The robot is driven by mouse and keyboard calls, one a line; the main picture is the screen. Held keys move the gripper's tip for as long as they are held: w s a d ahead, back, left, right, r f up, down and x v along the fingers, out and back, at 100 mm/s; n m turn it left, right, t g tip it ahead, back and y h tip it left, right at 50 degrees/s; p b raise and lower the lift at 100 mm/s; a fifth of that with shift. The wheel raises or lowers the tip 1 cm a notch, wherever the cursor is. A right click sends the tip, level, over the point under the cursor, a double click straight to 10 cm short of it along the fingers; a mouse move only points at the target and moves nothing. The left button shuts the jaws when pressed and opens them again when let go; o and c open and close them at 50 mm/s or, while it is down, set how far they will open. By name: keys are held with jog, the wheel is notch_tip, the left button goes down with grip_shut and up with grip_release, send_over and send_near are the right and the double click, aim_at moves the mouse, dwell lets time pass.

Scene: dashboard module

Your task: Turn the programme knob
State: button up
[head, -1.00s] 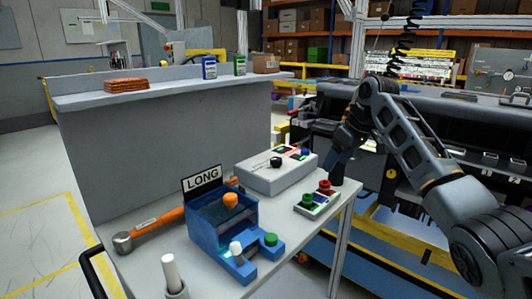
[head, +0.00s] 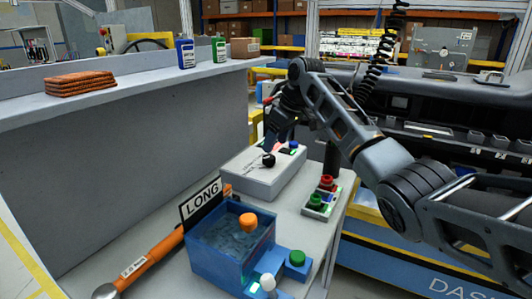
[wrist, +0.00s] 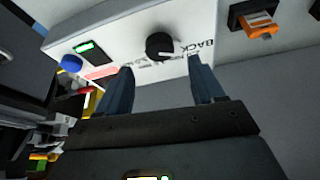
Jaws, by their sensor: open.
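The programme knob is a round black knob (head: 268,160) on top of a pale grey box (head: 262,183). In the wrist view the knob (wrist: 159,46) has a white pointer mark, with printed text and the word BACK beside it. My gripper (wrist: 161,80) is open and empty. In the wrist view its two fingers stand left and right below the knob, and the knob appears beyond the gap, apart from them. In the head view my gripper is small and dark above the box's back, partly hidden by my arm.
A blue button (head: 293,145) and a lit green display (wrist: 83,47) share the box. A red and green button panel (head: 322,197) stands to its right. A blue bin (head: 217,262) with an orange knob and a LONG sign (head: 201,202) stand in front. A tall grey partition rises behind left.

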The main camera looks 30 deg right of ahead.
aim_at(269, 157)
jog(key=x, duration=0.5)
jog(key=shift+f, duration=0.35)
jog(key=shift+c, duration=0.2)
jog(key=c, duration=1)
